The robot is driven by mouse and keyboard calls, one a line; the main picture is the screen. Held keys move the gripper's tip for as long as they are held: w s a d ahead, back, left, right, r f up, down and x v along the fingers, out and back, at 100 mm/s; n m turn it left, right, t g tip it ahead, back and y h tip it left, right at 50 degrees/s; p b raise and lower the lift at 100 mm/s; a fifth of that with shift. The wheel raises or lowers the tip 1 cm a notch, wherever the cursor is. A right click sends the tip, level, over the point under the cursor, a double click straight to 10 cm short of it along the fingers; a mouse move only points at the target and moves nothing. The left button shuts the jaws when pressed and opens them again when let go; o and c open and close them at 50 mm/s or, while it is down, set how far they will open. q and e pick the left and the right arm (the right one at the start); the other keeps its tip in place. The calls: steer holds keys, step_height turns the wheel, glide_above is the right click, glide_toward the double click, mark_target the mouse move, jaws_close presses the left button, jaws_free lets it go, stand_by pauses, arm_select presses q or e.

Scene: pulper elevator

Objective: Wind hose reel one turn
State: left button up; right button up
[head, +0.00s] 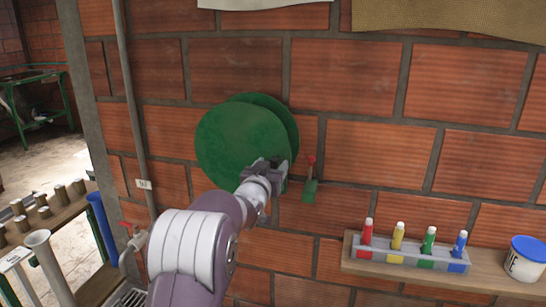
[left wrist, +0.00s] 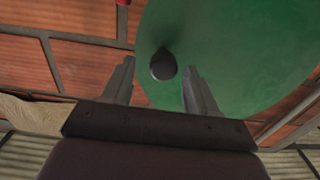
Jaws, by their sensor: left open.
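The green hose reel (head: 235,143), two round discs one behind the other, is mounted on the brick wall. Its front disc also fills much of the left wrist view (left wrist: 245,45). A dark round knob (left wrist: 163,65) stands out from the disc; in the head view my gripper hides it. My left gripper (head: 270,166) is at the lower right part of the disc. In the left wrist view its two fingers (left wrist: 158,70) are apart, with the knob showing between their tips, nearer the right one. I cannot tell how deep the knob sits. My right gripper is out of view.
A small green bracket with a red-tipped lever (head: 310,182) is on the wall just right of my gripper. A shelf (head: 400,270) at lower right holds coloured tubes (head: 429,240) and a white tub with blue lid (head: 526,260). A tap (head: 134,240) is at lower left.

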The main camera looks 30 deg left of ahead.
arm_select(q)
steer(key=shift+w+a, duration=0.35)
steer(key=shift+w, duration=0.2)
steer(key=shift+d, duration=0.1)
jaws_close()
steer(key=shift+f+b, duration=0.35)
steer(key=s+a+f+m+b, duration=0.2)
steer(key=a+f+m+b, duration=0.8)
steer(key=m+b, duration=0.8)
steer(key=shift+s+a+f+b, duration=0.25)
steer(key=shift+f+b, duration=0.15)
steer(key=shift+f, duration=0.1)
